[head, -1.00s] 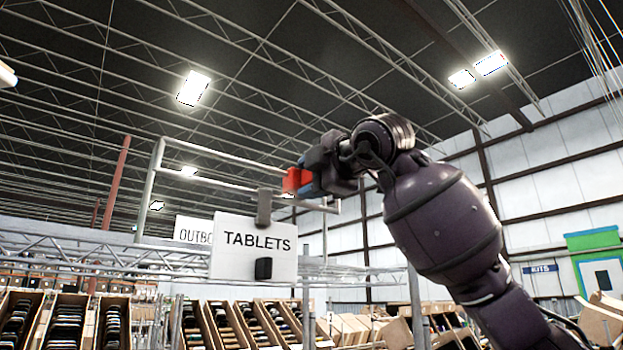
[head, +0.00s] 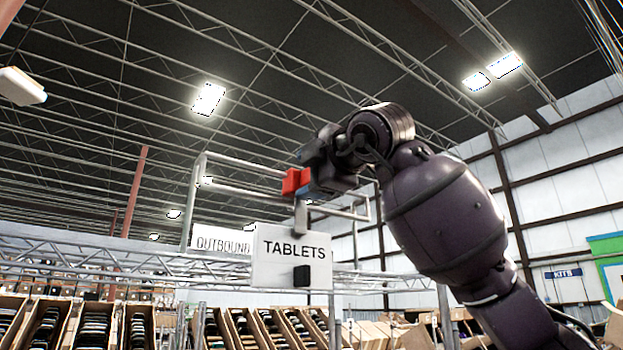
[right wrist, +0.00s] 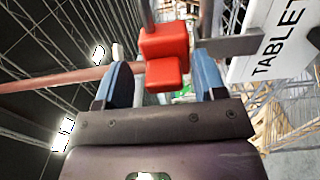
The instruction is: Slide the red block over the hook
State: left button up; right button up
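The red block (head: 296,181) is at the fingertips of my right gripper (head: 307,180) in the head view. In the right wrist view the block (right wrist: 164,43) shows as a larger and a smaller red part, between and just beyond the blue fingers (right wrist: 163,82). The gripper carries it; the exact finger contact is unclear. The grey upright hook piece (head: 300,216) stands on top of the white TABLETS sign (head: 278,272), just below the block. In the wrist view a grey bar (right wrist: 228,45) runs between block and sign; I cannot tell whether they touch. My left gripper is out of view.
A black piece (head: 302,276) sits on the sign's face. A metal rail frame (head: 195,205) and a long truss (head: 100,268) lie behind. Rows of tilted cartons (head: 238,328) fill the lower area. The space above and left of the block looks clear.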

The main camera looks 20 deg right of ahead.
jog(key=shift+s+a+f, duration=0.1)
dwell(0.4)
jog(key=shift+s, duration=0.1)
jog(key=shift+s, duration=0.25)
jog(key=b+v, duration=0.1)
jog(key=v, duration=0.9)
